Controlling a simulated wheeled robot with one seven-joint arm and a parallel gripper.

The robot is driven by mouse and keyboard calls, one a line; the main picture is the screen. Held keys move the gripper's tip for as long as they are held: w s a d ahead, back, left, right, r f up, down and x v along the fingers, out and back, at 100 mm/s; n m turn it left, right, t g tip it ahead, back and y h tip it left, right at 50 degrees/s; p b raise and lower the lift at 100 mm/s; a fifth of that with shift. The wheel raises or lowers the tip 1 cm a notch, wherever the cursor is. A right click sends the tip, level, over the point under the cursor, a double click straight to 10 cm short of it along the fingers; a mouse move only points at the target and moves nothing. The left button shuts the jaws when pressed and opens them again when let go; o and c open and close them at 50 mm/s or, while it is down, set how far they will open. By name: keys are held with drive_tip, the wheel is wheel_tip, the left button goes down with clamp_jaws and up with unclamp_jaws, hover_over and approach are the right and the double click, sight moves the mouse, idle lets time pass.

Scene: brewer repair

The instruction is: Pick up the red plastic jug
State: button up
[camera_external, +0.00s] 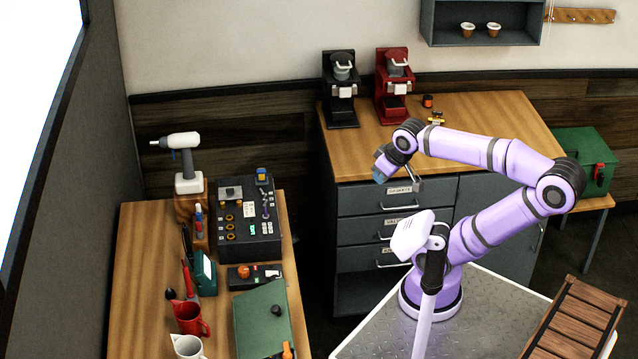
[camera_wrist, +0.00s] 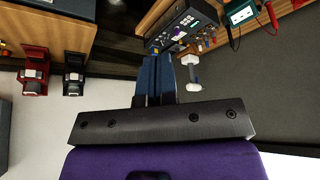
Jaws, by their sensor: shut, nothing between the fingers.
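The red plastic jug (camera_external: 189,318) stands on the wooden workbench at the lower left of the external view, its handle toward the right. A white jug (camera_external: 187,347) stands right in front of it, cut off by the frame edge. My gripper (camera_external: 380,175) is up in the air in front of the drawer cabinet, well to the right of and away from the jug. Its blue fingers are shut together and empty, as the wrist view (camera_wrist: 157,65) also shows. I cannot make out the red jug in the wrist view.
The workbench (camera_external: 137,265) also holds a black control box (camera_external: 248,222), a white drill (camera_external: 186,165), a green case (camera_external: 204,273) and a green panel (camera_external: 258,325). Two brewers, black (camera_external: 341,95) and red (camera_external: 393,88), stand on the drawer cabinet (camera_external: 470,135). Open floor separates bench and cabinet.

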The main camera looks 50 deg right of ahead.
drive_tip(key=o, duration=1.8)
drive_tip(key=shift+o, duration=0.2)
drive_tip(key=shift+r, duration=0.1)
